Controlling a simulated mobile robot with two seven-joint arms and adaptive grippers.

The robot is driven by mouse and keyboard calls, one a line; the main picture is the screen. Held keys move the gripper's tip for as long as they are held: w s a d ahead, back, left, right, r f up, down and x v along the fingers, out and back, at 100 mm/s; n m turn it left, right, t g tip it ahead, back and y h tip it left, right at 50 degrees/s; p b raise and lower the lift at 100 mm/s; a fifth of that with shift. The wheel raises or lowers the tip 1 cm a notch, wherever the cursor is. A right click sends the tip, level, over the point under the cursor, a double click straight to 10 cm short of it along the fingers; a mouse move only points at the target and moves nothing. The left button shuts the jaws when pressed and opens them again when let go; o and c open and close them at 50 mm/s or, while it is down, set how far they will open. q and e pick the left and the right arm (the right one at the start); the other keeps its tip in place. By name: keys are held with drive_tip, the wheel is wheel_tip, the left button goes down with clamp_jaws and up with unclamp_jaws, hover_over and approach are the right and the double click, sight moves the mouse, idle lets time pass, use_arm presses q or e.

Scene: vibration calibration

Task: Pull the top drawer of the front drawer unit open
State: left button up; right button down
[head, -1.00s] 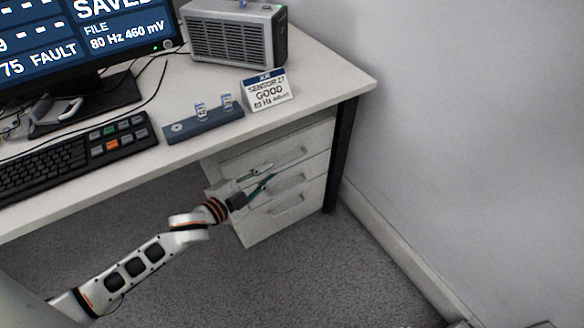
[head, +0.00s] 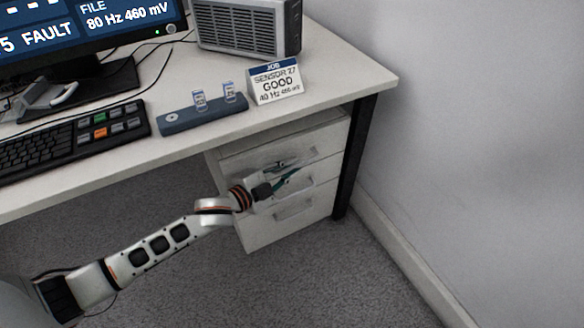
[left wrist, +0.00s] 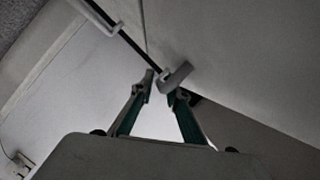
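The front drawer unit (head: 250,234) is white and stands under the right end of the desk, with several drawer fronts stacked. The top drawer (head: 243,163) looks shut, flush with the unit. Its handle (head: 312,153) is partly hidden by my left gripper (head: 293,171). That gripper's fingers are apart, reaching at the top drawer's front. In the left wrist view, the left gripper (left wrist: 160,85) has its fingertips at a short grey handle bar (left wrist: 178,75), close to the right fingertip. Whether the fingers touch it is unclear. My right gripper is out of view.
The desk edge (head: 180,152) overhangs the drawers. A black desk leg (head: 354,165) and the wall (head: 470,140) stand to the right. A lower handle (head: 294,208) sits below the gripper. The carpet (head: 290,285) before the unit is clear.

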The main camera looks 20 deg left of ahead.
use_arm(q)
drive_tip(key=shift+w, duration=0.15)
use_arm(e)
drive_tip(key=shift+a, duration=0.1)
use_arm(q)
clamp_jaws()
drive_tip(key=shift+d, duration=0.1)
